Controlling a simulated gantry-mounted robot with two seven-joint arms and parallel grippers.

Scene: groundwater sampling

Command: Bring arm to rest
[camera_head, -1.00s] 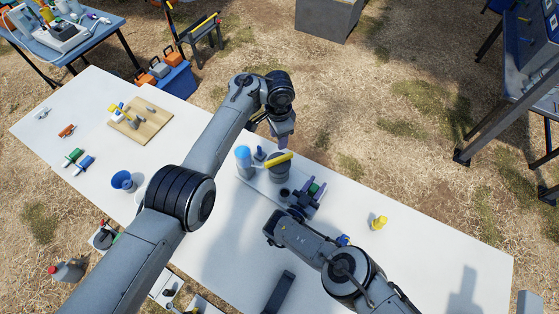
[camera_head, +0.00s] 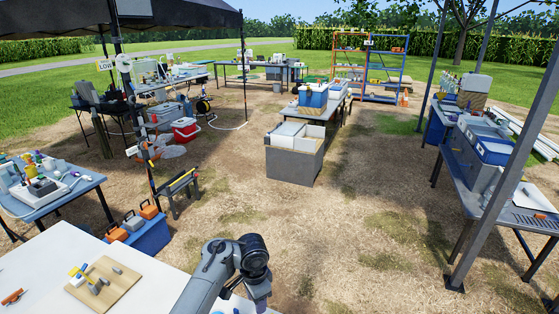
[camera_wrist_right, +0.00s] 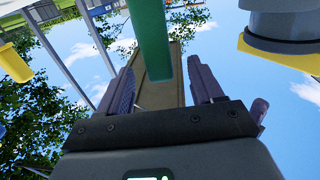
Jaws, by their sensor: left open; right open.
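My left arm comes in at the bottom of the head view, with its wrist over the far edge of the white table (camera_head: 40,265). The left gripper (camera_head: 261,303) hangs down at the bottom edge; its fingertips are cut off. My right arm is out of the head view. In the right wrist view, the right gripper (camera_wrist_right: 162,88) has its two fingers apart. A green cylinder (camera_wrist_right: 152,38) shows in line with the gap between them; I cannot tell whether it touches a finger.
A wooden board (camera_head: 103,285) with small items lies on the white table. A blue box (camera_head: 147,233), a grey bin (camera_head: 293,160) and a right-hand table (camera_head: 500,195) stand beyond. Open ground lies between. A yellow object (camera_wrist_right: 14,62) and a grey-yellow object (camera_wrist_right: 284,38) flank the right gripper.

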